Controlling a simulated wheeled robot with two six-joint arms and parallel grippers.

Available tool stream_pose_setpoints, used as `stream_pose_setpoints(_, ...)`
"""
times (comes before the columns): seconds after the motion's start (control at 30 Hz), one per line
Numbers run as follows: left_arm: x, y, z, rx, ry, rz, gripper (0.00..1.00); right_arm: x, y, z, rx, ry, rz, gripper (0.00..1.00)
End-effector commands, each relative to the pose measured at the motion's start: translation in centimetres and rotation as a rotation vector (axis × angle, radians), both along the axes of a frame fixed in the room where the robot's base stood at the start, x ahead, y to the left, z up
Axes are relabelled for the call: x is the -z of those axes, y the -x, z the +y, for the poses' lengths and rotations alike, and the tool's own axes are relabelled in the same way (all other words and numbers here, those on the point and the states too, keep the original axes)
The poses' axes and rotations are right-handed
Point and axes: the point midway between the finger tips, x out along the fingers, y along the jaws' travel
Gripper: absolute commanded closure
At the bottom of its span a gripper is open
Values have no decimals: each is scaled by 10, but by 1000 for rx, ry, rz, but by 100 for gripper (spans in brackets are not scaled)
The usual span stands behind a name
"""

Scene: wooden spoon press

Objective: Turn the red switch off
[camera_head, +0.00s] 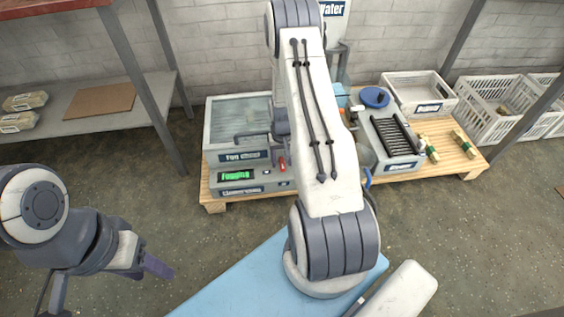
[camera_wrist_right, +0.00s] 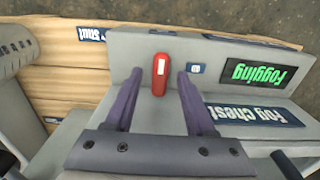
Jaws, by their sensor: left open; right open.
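The red switch (camera_wrist_right: 160,75) is on the grey control panel of the fog chest, beside a lit green display (camera_wrist_right: 256,74) reading "Fogging". In the head view the red switch (camera_head: 282,163) shows just left of my right arm. In the right wrist view, my right gripper (camera_wrist_right: 160,72) is open, with one purple finger on each side of the switch. I cannot tell whether either finger touches it. In the head view my right gripper is mostly hidden behind its arm. My left gripper (camera_head: 157,266) is at the lower left, over the floor, away from the chest.
The fog chest (camera_head: 222,128) stands on a wooden pallet (camera_head: 214,201). Right of my arm are a machine with a dark ribbed top (camera_head: 397,136) and a white crate (camera_head: 445,105). A metal shelf (camera_head: 130,118) stands left. Open floor lies between shelf and pallet.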

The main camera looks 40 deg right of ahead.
Motion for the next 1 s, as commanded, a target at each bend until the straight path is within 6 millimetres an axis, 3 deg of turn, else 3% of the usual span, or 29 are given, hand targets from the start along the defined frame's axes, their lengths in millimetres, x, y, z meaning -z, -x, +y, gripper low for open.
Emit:
stream_pose_setpoints(0.17, 0, 0, 0, 0, 0, 0, 50, 0, 0, 0, 0, 0, 0, 45)
stream_pose_setpoints(0.3, 0, 0, 0, 0, 0, 0, 50, 0, 0, 0, 0, 0, 0, 99)
stream_pose_setpoints(0.67, -5, 0, 0, 0, 0, 0, 50, -2, 0, 0, 27, -1, 2, 100)
stream_pose_setpoints(1.0, -31, 0, 0, 0, 0, 0, 50, -5, 1, 1, 226, -1, 4, 100)
